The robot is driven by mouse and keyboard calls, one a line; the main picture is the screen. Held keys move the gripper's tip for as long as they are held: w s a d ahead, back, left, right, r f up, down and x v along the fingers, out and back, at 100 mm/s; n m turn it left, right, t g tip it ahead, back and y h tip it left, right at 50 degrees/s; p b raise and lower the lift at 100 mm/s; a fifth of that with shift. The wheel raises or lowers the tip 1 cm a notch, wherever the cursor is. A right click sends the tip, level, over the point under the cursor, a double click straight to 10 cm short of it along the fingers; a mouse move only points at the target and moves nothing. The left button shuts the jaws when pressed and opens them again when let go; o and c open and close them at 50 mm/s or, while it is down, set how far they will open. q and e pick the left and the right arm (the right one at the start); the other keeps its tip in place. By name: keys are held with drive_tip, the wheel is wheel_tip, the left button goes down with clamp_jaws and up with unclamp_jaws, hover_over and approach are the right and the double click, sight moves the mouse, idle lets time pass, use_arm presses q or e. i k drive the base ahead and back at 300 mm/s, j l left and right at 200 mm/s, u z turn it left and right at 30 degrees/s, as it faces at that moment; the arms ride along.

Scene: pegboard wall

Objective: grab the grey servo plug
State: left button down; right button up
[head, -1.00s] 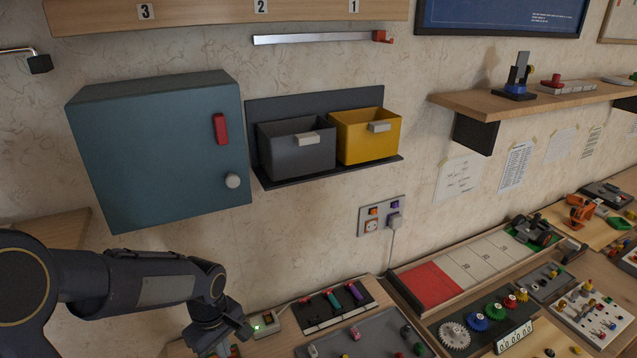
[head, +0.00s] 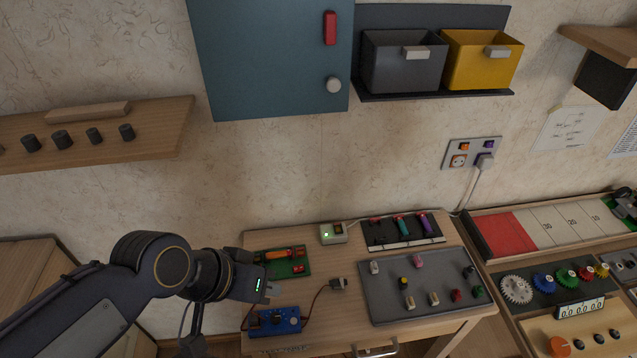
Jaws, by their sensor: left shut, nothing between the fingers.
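The small grey servo plug (head: 338,284) lies on the wooden desk top, at the end of a thin reddish wire. The wire runs down to a blue servo board (head: 275,321) at the desk's front left. My left gripper (head: 268,288) is above the desk's left part, between the green board and the blue board. It is left of the plug and apart from it. Its fingers are small in the picture; they are shut and empty. My right gripper is out of view.
A green board (head: 282,262) lies behind my gripper. A grey tray (head: 385,306) with several small pieces lies right of the plug. A white box (head: 333,233) with a green light and a dark rack (head: 397,244) stand at the back. Bare wood surrounds the plug.

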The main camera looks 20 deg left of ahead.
sight(253, 320)
drive_tip(key=k+l+u, duration=0.1)
drive_tip(key=u, duration=2.6)
drive_tip(key=k+l+u, duration=0.6)
drive_tip(key=i+j, duration=0.1)
